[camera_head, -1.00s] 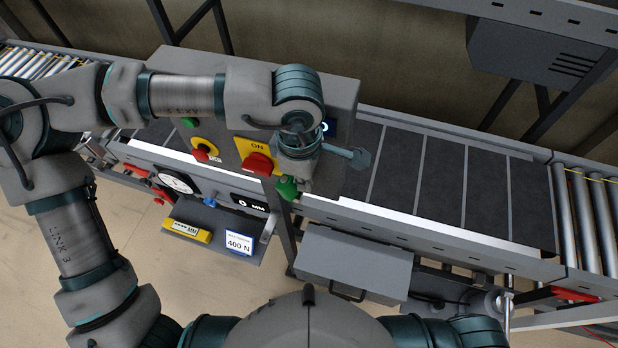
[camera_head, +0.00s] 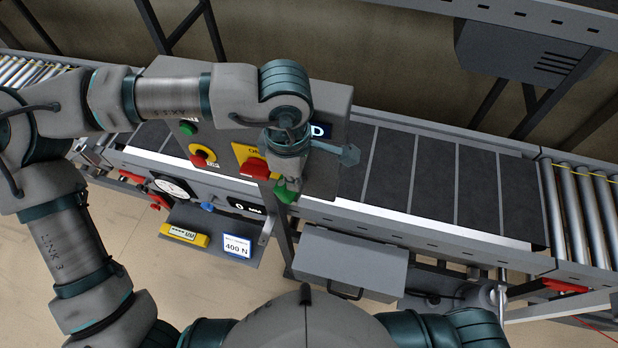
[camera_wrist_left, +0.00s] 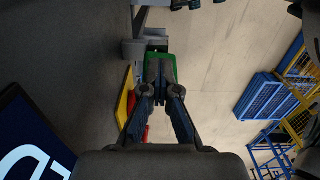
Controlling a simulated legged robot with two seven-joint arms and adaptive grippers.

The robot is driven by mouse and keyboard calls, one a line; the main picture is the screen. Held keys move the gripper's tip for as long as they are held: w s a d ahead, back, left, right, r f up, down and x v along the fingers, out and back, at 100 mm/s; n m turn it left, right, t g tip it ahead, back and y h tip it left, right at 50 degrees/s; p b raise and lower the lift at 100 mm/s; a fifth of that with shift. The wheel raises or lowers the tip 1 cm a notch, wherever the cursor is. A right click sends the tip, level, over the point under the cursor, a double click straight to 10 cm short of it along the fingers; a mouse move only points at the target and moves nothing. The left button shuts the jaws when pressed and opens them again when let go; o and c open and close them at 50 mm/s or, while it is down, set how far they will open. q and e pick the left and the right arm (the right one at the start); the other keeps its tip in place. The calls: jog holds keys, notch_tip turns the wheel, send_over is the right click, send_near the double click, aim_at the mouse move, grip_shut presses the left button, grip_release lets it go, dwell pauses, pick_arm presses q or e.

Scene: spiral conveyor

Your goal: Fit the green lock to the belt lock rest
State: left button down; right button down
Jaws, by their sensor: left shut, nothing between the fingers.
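The green lock (camera_head: 284,194) is at the right side of the control panel, just right of the red switch handle (camera_head: 254,167) on its yellow ON plate. It also shows in the left wrist view (camera_wrist_left: 164,55), behind and around my fingertips. My left gripper (camera_head: 290,181) points down at the lock. In the left wrist view its fingers (camera_wrist_left: 160,68) are closed together with nothing held between them. Whether they touch the lock I cannot tell. I cannot make out the belt lock rest. My right gripper is out of view.
The grey control panel (camera_head: 330,100) stands beside the dark conveyor belt (camera_head: 425,172). A green button (camera_head: 188,128) and a red stop button (camera_head: 199,160) sit on the panel. Below are a round gauge (camera_head: 172,187), a yellow device (camera_head: 184,236) and a 400 N sign (camera_head: 237,246).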

pick_arm(q)
jog(key=shift+w+a, duration=0.2)
jog(key=shift+a, duration=0.05)
jog(key=c, duration=1.2)
grip_release()
jog(key=shift+s, duration=0.1)
jog(key=shift+c, duration=0.2)
